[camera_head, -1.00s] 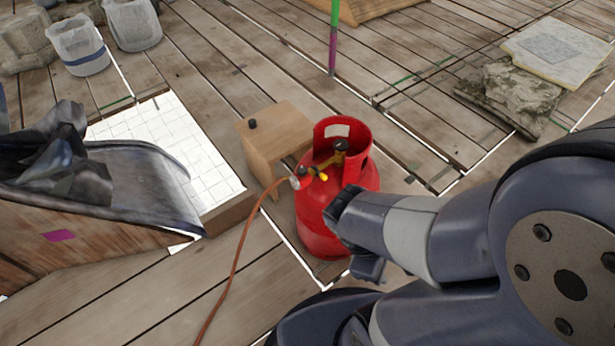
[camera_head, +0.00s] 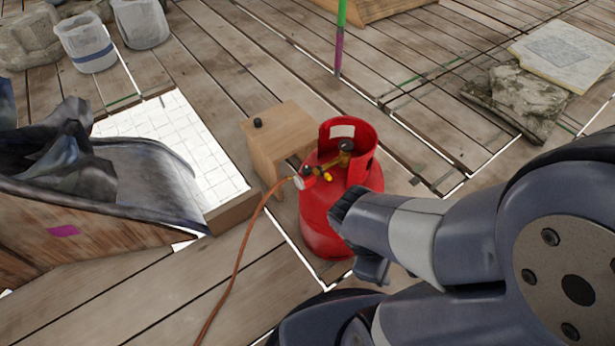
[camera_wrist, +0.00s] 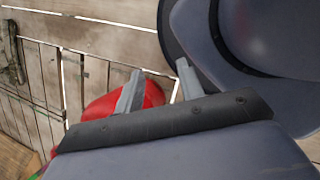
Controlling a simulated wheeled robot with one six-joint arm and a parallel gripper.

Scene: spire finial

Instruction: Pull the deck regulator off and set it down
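The deck regulator (camera_head: 325,173) is a small brass fitting with a gauge and a yellow part. It sits at the top of an upright red gas cylinder (camera_head: 318,220) in the head view, inside the collar, with an orange hose (camera_head: 243,250) running from it. My arm is in front of the cylinder's right side in the head view, and the fingertips are not clearly visible there. In the wrist view my gripper (camera_wrist: 160,68) has its two grey fingers apart with nothing held between them. Part of the red cylinder (camera_wrist: 95,107) shows behind the left finger; the regulator is not visible there.
A wooden box (camera_head: 280,140) with a black knob stands just behind the cylinder. A dark-draped wooden piece (camera_head: 150,185) is at left, with buckets (camera_head: 88,45) behind. Stone slabs (camera_head: 520,100) lie at right. Open plank deck lies behind the cylinder, with a green-purple pole (camera_head: 339,45).

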